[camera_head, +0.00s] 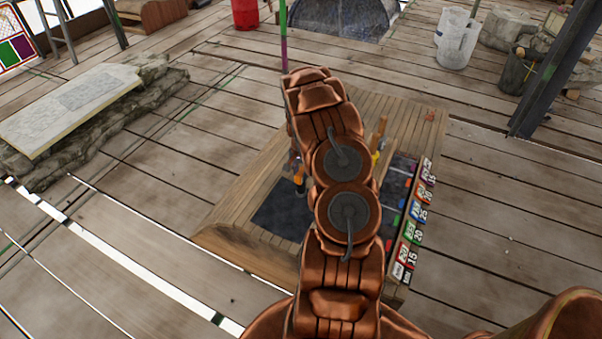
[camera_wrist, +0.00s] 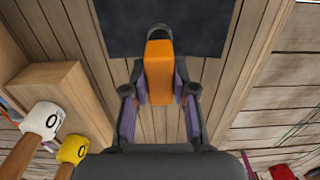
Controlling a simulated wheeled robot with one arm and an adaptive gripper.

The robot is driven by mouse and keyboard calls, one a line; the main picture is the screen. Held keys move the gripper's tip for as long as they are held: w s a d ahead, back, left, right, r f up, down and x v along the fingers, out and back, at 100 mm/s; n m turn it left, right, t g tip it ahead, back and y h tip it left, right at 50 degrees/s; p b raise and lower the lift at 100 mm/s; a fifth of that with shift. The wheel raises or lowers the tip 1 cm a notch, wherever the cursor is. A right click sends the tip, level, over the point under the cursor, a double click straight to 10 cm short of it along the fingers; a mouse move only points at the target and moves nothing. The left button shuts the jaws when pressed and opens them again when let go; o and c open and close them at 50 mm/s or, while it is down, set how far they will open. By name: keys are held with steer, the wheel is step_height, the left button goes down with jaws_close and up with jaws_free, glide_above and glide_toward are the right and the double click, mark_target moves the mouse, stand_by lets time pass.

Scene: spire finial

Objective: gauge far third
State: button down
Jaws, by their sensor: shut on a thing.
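My gripper (camera_wrist: 160,100) is shut on an orange block-like thing (camera_wrist: 159,72) with a dark rounded end. Its purple-lined fingers press on both sides. In the head view my gripper (camera_head: 297,166) and the orange thing (camera_head: 299,181) show small, left of my copper arm, over the wooden deck (camera_head: 239,188) of a low table. A dark mat (camera_head: 274,217) lies on the deck; it also shows beyond the orange thing in the wrist view (camera_wrist: 205,28). I cannot tell whether the orange thing touches anything below. My arm hides the middle of the table.
Numbered coloured cards (camera_head: 413,232) line the table's right edge. A stone slab (camera_head: 75,100) lies at left. A dark post (camera_head: 556,70) and white containers (camera_head: 458,45) are at right.

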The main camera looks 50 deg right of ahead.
steer(key=shift+r, duration=2.35)
steer(key=shift+f, duration=0.15)
steer(key=shift+f+b, duration=0.65)
steer(key=shift+f, duration=1.55)
steer(key=c, duration=0.8)
jaws_free()
steer(key=shift+c, duration=0.2)
steer(key=shift+r, duration=0.1)
